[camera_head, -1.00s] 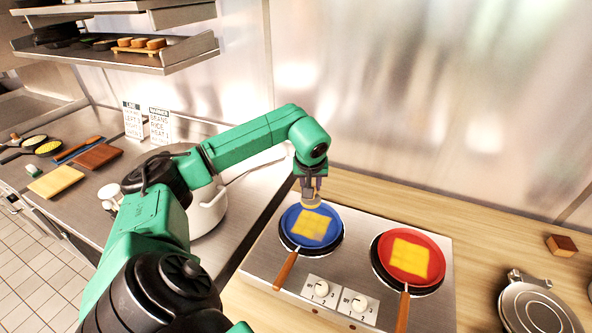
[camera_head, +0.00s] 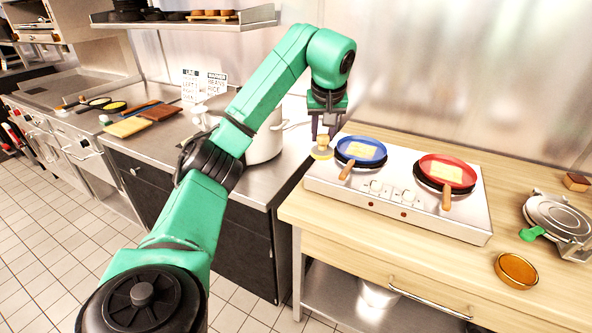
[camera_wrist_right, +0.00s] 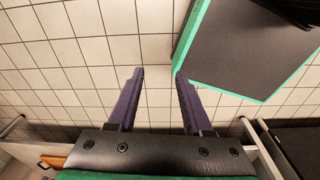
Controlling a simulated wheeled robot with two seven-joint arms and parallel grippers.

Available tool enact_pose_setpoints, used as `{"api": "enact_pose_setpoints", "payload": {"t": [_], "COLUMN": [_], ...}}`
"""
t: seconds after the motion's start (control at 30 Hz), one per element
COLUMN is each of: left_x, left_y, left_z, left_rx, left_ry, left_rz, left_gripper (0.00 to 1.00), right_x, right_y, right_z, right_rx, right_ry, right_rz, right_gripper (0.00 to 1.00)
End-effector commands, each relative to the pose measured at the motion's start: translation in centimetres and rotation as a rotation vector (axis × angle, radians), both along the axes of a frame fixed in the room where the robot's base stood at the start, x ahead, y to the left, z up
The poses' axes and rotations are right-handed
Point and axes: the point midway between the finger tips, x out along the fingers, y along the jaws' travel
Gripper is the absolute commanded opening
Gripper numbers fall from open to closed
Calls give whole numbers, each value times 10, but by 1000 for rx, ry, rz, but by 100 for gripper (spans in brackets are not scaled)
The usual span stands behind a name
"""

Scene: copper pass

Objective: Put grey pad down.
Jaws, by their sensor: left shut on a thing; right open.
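My left gripper (camera_head: 324,136) is shut on the tan knob of a small round pad (camera_head: 320,154). The pad looks pale yellow rather than grey. It hangs just left of the blue pan (camera_head: 347,160), by the left end of the stove. I cannot tell whether it touches the surface below. A yellow square piece (camera_head: 362,151) lies in the blue pan. My right gripper (camera_wrist_right: 158,76) is open and empty in the right wrist view, above the tiled floor. It does not show in the head view.
The two-burner stove (camera_head: 400,212) stands on the wooden counter (camera_head: 320,214). A red pan (camera_head: 470,178) with another yellow square sits on its right burner. A pot (camera_head: 265,145) stands on the steel counter behind the arm. An amber dish (camera_head: 516,270) and a round iron (camera_head: 556,215) are at right.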

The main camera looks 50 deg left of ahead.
Motion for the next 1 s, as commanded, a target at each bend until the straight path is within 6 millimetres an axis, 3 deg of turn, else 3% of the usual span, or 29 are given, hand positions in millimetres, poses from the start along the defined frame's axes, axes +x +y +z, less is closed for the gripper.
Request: {"api": "enact_pose_setpoints", "payload": {"t": [0.17,0.33,0.53,0.83,1.0], "left_x": [-1,-1,0,1,2], "left_y": [0,0,-1,0,0], "left_z": [-25,-81,-141,-193,-199], "left_rx": [1,1,-1,-2,0], "left_ry": [11,13,9,6,2], "left_rz": [-1,-1,-1,0,-1], "left_gripper": [0,0,0,0,0], "right_x": [10,25,23,9,11], "right_y": [1,6,13,9,8], "right_z": [-4,-3,3,11,11], "right_rx": [2,10,20,14,11], "right_ry": [-17,-42,-39,-15,-19], "right_rz": [0,0,-1,0,1], "right_gripper": [50,50,50,50,50]}}
